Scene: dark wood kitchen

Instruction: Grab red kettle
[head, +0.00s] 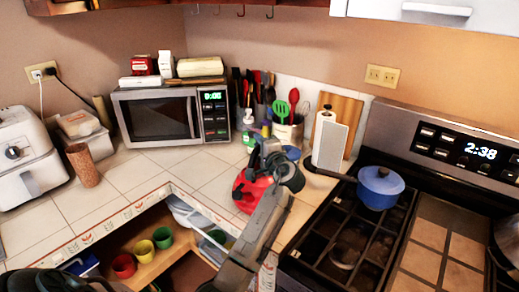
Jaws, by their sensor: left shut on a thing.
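The red kettle (244,192) stands at the corner of the tiled counter, left of the stove. It is partly hidden behind my grey arm. My left gripper (268,160) is at the top of the kettle and shut on it, at about its handle. The fingertips and the exact grip are hard to make out. The kettle appears to be upright; I cannot tell whether its base touches the counter. My right gripper is not in view.
A blue pot (380,188) sits on the stove at the right. A paper towel holder (329,143) and a utensil crock (287,134) stand behind the kettle. A microwave (160,117) is at the back left.

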